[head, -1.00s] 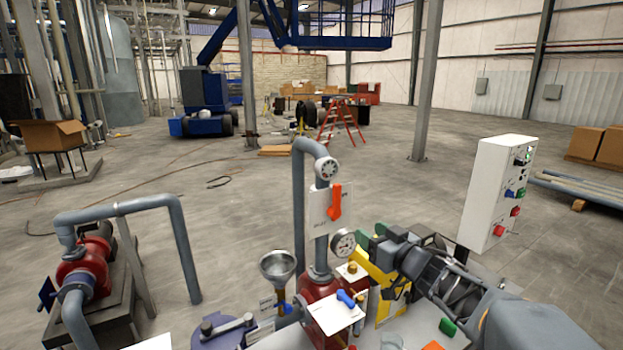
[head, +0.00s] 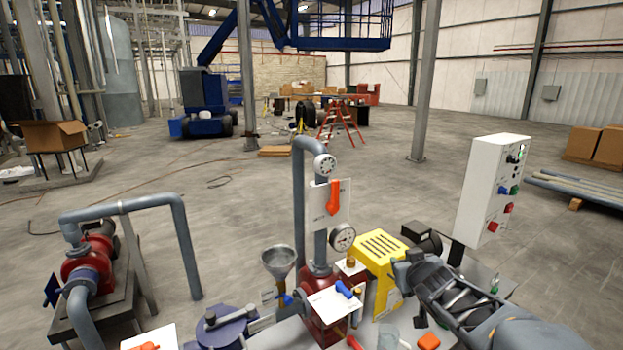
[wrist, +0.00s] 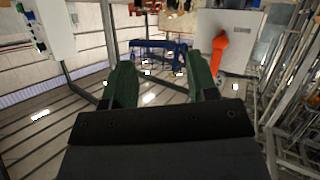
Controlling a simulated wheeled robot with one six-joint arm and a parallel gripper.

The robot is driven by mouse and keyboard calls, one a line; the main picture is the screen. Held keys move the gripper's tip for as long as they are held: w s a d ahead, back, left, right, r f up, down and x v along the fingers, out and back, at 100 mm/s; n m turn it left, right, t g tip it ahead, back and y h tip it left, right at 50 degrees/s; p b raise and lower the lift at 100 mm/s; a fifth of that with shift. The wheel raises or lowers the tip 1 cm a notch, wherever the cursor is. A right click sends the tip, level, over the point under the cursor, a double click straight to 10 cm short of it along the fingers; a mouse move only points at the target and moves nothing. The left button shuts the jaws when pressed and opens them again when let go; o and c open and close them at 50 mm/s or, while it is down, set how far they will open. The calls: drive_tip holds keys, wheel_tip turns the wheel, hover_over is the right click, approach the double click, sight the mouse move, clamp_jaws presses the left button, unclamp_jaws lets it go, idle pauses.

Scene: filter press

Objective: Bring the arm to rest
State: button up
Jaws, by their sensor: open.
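My gripper shows in the wrist view (wrist: 160,85), its two green fingers spread apart with nothing between them. In the head view my arm reaches in from the lower right, and its dark wrist (head: 450,290) is beside the yellow slotted housing (head: 380,255). The gripper's fingertips cannot be made out in the head view. The orange-red handle on a white plate (head: 333,198) stands on the grey pipe to the left of my arm. It also shows in the wrist view (wrist: 218,52), beyond and right of the right finger.
A white control box (head: 490,190) with coloured buttons stands right of my arm. A pressure gauge (head: 342,237), a funnel (head: 280,262) and a blue handle (head: 344,289) are to the left. A clear cup (head: 388,338) and an orange block (head: 429,341) lie below the wrist. Open floor lies behind.

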drive_tip(key=s+d+f+m+g+h, duration=0.2)
drive_tip(key=s+f+g, duration=0.2)
drive_tip(key=s, duration=0.2)
drive_tip(key=s+a+g+y, duration=0.1)
drive_tip(key=s+a, duration=0.3)
drive_tip(key=s, duration=0.4)
drive_tip(key=s+a+f+g+y, duration=0.1)
drive_tip(key=s+a+g, duration=0.2)
drive_tip(key=s, duration=0.5)
drive_tip(key=shift+a+f+g+y+b, duration=0.3)
drive_tip(key=shift+a+g+y+b, duration=0.1)
drive_tip(key=shift+a, duration=0.2)
